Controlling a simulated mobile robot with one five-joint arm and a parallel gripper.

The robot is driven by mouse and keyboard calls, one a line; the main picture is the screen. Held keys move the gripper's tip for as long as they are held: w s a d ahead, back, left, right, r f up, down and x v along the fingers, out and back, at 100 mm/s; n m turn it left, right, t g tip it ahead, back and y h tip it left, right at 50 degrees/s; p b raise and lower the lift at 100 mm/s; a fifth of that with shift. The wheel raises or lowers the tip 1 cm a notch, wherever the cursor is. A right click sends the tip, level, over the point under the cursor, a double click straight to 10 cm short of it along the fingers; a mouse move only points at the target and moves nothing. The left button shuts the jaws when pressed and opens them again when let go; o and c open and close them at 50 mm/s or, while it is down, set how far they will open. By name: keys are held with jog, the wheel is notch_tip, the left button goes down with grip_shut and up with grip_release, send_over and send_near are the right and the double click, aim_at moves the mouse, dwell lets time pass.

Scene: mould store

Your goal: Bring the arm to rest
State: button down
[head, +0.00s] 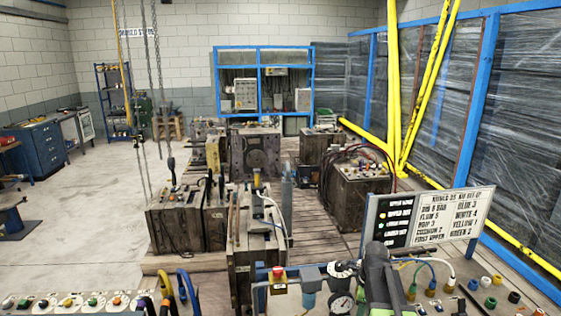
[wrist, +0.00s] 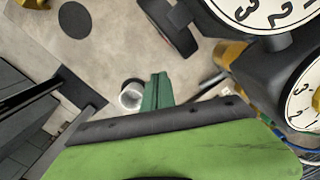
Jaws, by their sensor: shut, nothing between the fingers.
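My gripper (head: 376,250) shows in the head view at the lower right of centre, at the end of my dark grey and green arm. It is shut and holds nothing. It appears in front of the bench of fittings, near a round pressure gauge (head: 341,304) and a lettered sign board (head: 428,217). In the wrist view a broad green and black part of mine fills the bottom. Large white dials (wrist: 262,12) stand close by at the upper right there.
Several coloured plugs and hoses (head: 490,302) line the front right. A row of buttons (head: 68,301) is at the front left. Heavy mould blocks (head: 258,155) stand on wooden boards behind. Yellow poles (head: 393,80) rise at the right. The concrete floor (head: 90,210) at left is open.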

jog(key=s+a+f+n+b, duration=0.1)
jog(key=s+a+n, duration=0.3)
jog(key=n, duration=0.7)
jog(key=s+a+f+n+b, duration=0.1)
jog(key=s+a+f+n, duration=0.1)
jog(key=s+a+n, duration=0.3)
jog(key=a+n, duration=0.3)
jog(key=n, duration=0.4)
jog(key=shift+a+f, duration=0.15)
jog(key=shift+a, duration=0.2)
